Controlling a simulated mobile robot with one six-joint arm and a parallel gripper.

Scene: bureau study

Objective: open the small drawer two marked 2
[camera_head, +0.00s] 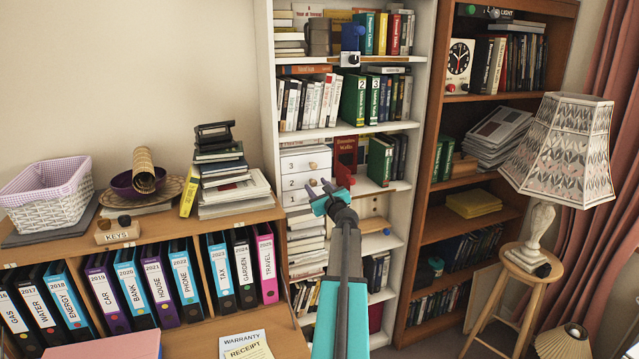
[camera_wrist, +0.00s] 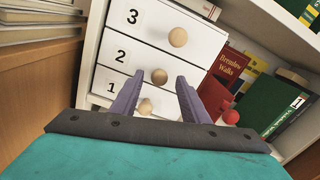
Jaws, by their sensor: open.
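A white unit of three small drawers, marked 3, 2 and 1 from top to bottom, stands on a shelf of the white bookcase. Drawer two (camera_wrist: 118,58) is the middle one and looks shut; it also shows in the head view (camera_head: 297,181). Its round wooden knob (camera_wrist: 159,76) appears between my fingertips in the wrist view, but I cannot tell whether they reach around it. My gripper (camera_wrist: 160,80) is open and empty, with purple fingers pointing at the drawer fronts. In the head view my gripper (camera_head: 326,191) is in front of the unit's right side.
The knob of drawer three (camera_wrist: 178,37) is above, and the knob of drawer one (camera_wrist: 146,106) is below, close to my fingers. A wooden binder cabinet (camera_head: 235,216) stands left.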

